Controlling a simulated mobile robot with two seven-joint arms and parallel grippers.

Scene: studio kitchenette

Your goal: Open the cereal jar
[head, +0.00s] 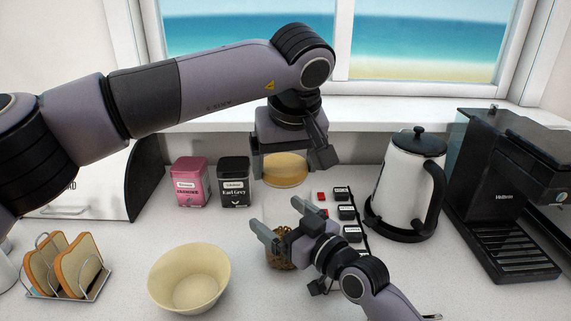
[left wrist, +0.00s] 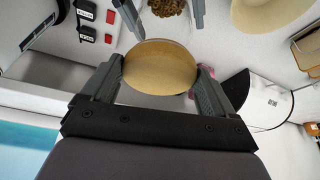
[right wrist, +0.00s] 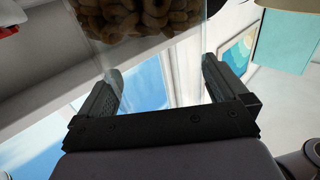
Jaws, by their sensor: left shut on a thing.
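The cereal jar (head: 280,262) is clear, with brown ring cereal low inside. It stands on the counter, and the cereal shows in the right wrist view (right wrist: 140,18) and left wrist view (left wrist: 167,7). Its round, pale wooden lid (head: 286,170) is off the jar, held above and behind it. My left gripper (head: 290,160) is shut on the lid, with a finger on each side in the left wrist view (left wrist: 160,68). My right gripper (head: 292,232) has its fingers apart on either side of the jar; contact with the glass is unclear.
A cream bowl (head: 190,280) and toast rack (head: 70,268) stand left. Pink (head: 190,182) and black (head: 234,180) tins are behind. A rack of small black-lidded jars (head: 347,212), white kettle (head: 405,185) and coffee machine (head: 510,200) stand right. The front counter is partly clear.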

